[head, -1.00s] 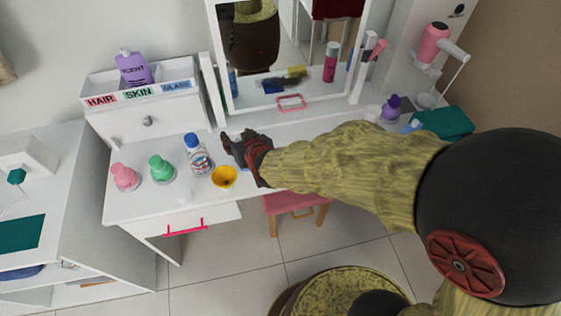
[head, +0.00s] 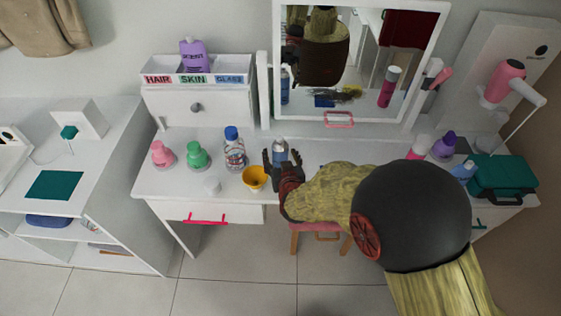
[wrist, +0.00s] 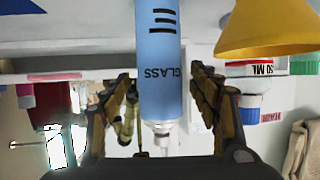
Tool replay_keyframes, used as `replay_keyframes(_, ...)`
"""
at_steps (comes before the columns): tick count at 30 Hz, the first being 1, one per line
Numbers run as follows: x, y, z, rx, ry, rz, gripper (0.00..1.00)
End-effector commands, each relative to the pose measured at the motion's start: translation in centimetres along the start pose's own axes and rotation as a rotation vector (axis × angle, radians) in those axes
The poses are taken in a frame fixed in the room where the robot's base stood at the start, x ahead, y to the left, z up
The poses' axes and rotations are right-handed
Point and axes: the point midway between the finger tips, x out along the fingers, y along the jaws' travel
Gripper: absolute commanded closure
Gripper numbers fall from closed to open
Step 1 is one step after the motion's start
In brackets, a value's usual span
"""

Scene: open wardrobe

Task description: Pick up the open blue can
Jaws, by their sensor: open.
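The blue can (head: 280,146) stands on the white dressing table in front of the mirror, its lower part partly hidden by my gripper. In the wrist view the can (wrist: 160,65) appears upside down, with a blue body marked GLASS and a bare pale nozzle with no cap. My gripper (head: 283,162) is open at the can. In the wrist view my gripper's fingers (wrist: 162,92) stand on either side of the can, with gaps visible on both sides; I see no grip on it.
A yellow funnel (head: 255,178) stands close left of the gripper. A teal case (head: 503,177) is at the right. A pink stool (head: 320,228) is below.

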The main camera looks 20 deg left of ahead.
Motion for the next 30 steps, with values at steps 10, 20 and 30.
replay_keyframes(10, 1.05, 0.03, -0.1, 0.0, 0.001, 0.0, 0.39)
replay_keyframes(20, 1.02, 0.02, -0.08, 0.0, 0.0, 0.0, 0.56)
replay_keyframes(30, 1.02, 0.02, -0.07, 0.0, 0.0, 0.0, 0.76)
